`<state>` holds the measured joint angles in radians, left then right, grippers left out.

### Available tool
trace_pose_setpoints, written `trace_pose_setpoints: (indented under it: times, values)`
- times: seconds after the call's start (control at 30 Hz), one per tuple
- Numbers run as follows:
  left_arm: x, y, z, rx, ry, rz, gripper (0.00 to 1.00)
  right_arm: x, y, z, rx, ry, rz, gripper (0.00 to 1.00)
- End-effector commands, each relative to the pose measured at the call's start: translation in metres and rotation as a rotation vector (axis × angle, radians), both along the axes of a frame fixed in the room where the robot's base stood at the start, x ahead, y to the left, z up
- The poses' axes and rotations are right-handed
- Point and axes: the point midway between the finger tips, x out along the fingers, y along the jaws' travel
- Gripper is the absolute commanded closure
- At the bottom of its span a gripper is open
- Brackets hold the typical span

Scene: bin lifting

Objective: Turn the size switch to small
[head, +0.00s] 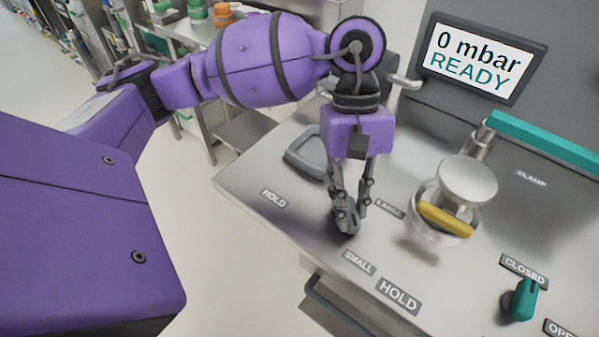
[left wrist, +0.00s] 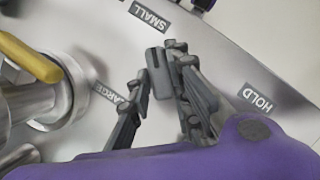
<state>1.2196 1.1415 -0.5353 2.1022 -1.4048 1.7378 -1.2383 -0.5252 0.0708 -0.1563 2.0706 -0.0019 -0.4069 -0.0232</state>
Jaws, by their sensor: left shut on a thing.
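The size switch is a small dark grey knob (left wrist: 161,78) on the steel panel, beside the LARGE label (left wrist: 109,92) and the SMALL label (left wrist: 149,18). My left gripper (head: 347,218) points down at the panel with its fingers closed around the knob. In the left wrist view the gripper (left wrist: 160,72) has one finger on each side of it. In the head view the fingers mostly hide the knob, and the LARGE label (head: 389,208) and SMALL label (head: 358,263) lie to its right and below. I cannot tell exactly which label the knob points at. My right gripper is not in view.
A round steel fitting with a yellow bar (head: 444,219) stands right of the gripper. Behind it are a teal clamp lever (head: 545,140) and a screen (head: 480,57) reading "0 mbar READY". A green valve handle (head: 524,299) sits at lower right. A grey tray (head: 306,150) lies behind left.

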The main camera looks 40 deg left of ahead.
Motion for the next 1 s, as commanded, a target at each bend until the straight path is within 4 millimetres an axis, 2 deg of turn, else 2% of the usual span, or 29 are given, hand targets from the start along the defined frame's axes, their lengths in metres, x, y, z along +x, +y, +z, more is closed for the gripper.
trace_pose_setpoints:
  times: [0.23, 0.27, 0.4, 0.77, 0.87, 1.0]
  values:
    - [0.0, -0.001, 0.001, -0.001, -0.002, -0.005, 1.0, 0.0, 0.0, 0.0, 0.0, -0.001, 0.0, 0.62]
    - [0.0, -0.001, 0.001, -0.001, -0.002, -0.005, 0.78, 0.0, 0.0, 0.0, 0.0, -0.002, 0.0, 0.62]
    - [0.0, -0.001, 0.001, 0.0, -0.002, -0.004, 0.62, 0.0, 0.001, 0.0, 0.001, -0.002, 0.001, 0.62]
    - [0.002, 0.001, 0.006, -0.001, -0.005, -0.001, 0.62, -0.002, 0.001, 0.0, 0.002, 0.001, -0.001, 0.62]
    - [0.007, 0.004, 0.018, -0.001, -0.007, 0.0, 0.62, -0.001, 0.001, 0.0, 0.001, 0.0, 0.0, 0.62]
    - [0.015, 0.011, 0.045, -0.001, -0.008, 0.0, 0.62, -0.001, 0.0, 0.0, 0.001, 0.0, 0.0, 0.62]
